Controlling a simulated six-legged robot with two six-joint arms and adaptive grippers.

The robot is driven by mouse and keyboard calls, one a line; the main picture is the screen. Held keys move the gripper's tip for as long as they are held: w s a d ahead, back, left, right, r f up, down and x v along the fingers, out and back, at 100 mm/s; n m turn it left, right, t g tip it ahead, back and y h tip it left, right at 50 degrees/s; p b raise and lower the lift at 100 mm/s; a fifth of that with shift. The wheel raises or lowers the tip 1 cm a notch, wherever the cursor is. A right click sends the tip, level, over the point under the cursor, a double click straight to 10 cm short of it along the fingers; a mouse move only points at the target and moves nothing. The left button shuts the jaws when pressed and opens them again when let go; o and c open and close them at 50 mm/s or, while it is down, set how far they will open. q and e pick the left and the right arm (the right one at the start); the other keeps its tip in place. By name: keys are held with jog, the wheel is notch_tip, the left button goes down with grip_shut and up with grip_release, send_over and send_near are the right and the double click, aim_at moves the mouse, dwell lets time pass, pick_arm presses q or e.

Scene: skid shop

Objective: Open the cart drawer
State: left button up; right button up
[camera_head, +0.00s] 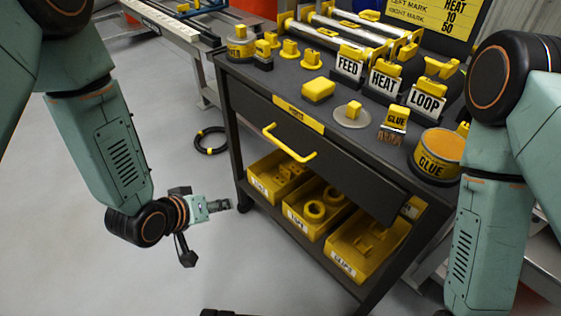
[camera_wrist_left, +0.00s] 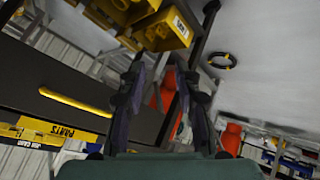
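The cart drawer (camera_head: 300,150) has a dark front under the cart top and looks shut, with no clear gap along its upper edge. Its yellow bar handle (camera_head: 288,143) sits on the front below a yellow label. My left gripper (camera_head: 228,204) is left of the cart and lower than the handle, apart from it. In the left wrist view, the fingers of my left gripper (camera_wrist_left: 161,80) are spread with nothing between them. The handle (camera_wrist_left: 75,102) shows there left of the fingers, on the dark drawer front (camera_wrist_left: 60,75). My right gripper is out of view.
Yellow bins (camera_head: 345,255) sit on the shelf under the drawer. The cart top (camera_head: 285,75) carries FEED, HEAT and LOOP signs, a glue tin (camera_head: 436,155) and small yellow parts. A black ring (camera_head: 210,140) lies on the floor. Floor left of the cart is mostly clear.

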pick_arm(q)
jog(key=w+d+r+n+t+h+b, duration=0.25)
jog(key=w+d+r+h+b, duration=0.2)
jog(key=w, duration=0.35)
jog(key=n+h, duration=0.3)
jog(key=n, duration=0.1)
send_near(280, 142)
jog(key=w+d+f, duration=0.1)
jog(key=d, duration=0.1)
jog(key=shift+n+t, duration=0.25)
jog(key=b+x, duration=0.2)
jog(key=x, duration=0.5)
jog(key=shift+w+d+f, duration=0.15)
jog(key=shift+w+f, duration=0.1)
jog(key=shift+w, duration=0.1)
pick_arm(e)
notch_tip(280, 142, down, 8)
pick_arm(q)
grip_shut()
